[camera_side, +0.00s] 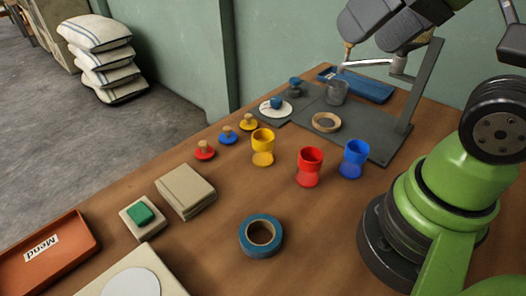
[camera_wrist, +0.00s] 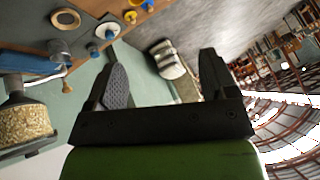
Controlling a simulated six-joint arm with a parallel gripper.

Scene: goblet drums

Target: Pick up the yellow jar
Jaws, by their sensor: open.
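The yellow jar (camera_side: 263,145) is goblet-shaped with a narrow waist. It stands upright on the wooden table in the side view, left of the red jar (camera_side: 310,165) and the blue jar (camera_side: 354,157). My gripper (camera_wrist: 165,82) shows in the wrist view with its two dark fingers wide apart and nothing between them. It points away from the table toward the wall and floor, well clear of the yellow jar. I cannot make out the jar for certain in the wrist view, and I cannot make out the fingers in the side view.
Red (camera_side: 204,150), blue (camera_side: 228,135) and yellow (camera_side: 248,122) knobbed lids lie left of the jars. A blue tape roll (camera_side: 261,237) lies in front. A grey stand (camera_side: 415,90) rises behind the blue jar. Beige blocks (camera_side: 185,190) and a brown tray (camera_side: 45,257) are left.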

